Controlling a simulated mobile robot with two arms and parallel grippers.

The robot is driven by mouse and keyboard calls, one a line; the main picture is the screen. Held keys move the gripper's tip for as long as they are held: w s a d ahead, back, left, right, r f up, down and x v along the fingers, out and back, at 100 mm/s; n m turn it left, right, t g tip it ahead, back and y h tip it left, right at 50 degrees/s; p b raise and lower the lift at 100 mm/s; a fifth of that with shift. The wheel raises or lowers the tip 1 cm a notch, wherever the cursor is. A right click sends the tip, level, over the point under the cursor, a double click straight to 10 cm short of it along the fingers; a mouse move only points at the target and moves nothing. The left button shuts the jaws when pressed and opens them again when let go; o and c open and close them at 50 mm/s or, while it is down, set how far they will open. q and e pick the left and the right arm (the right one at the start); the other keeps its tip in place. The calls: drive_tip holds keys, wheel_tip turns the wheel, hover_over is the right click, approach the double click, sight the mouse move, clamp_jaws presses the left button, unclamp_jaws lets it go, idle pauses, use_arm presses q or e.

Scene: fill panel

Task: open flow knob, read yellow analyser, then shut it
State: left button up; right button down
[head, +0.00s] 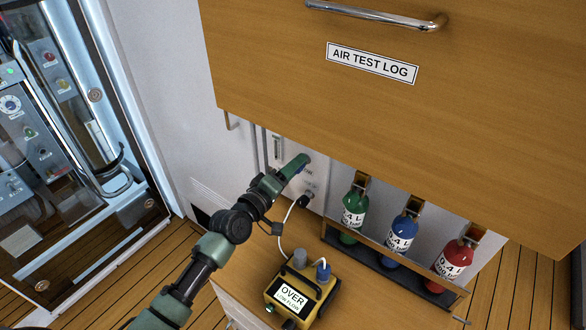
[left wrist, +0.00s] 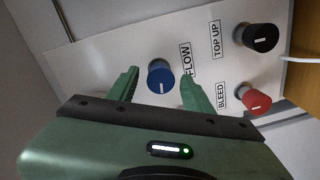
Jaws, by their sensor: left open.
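The blue FLOW knob (left wrist: 160,77) is on a pale panel (left wrist: 110,60). My left gripper (left wrist: 158,88) is open, with one green finger on each side of the knob; I cannot tell whether they touch it. In the head view the left gripper (head: 298,165) reaches up to the panel (head: 283,158) and hides the knob. The yellow analyser (head: 315,308) stands on the wooden surface below. Its display reads OVER with a smaller line, seemingly LOW FLOW. My right gripper is not in view.
A black TOP UP knob (left wrist: 258,37) and a red BLEED knob (left wrist: 254,100) sit right of FLOW. Green (head: 354,208), blue (head: 401,234) and red (head: 452,260) bottles stand in a rack. A wooden AIR TEST LOG front (head: 470,120) overhangs. A white tube (head: 283,225) hangs near my arm.

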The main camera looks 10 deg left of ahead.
use_arm(q)
drive_tip(key=b+v, duration=0.1)
drive_tip(key=v, duration=0.6)
drive_tip(key=shift+s, duration=0.4)
drive_tip(key=shift+a, duration=0.15)
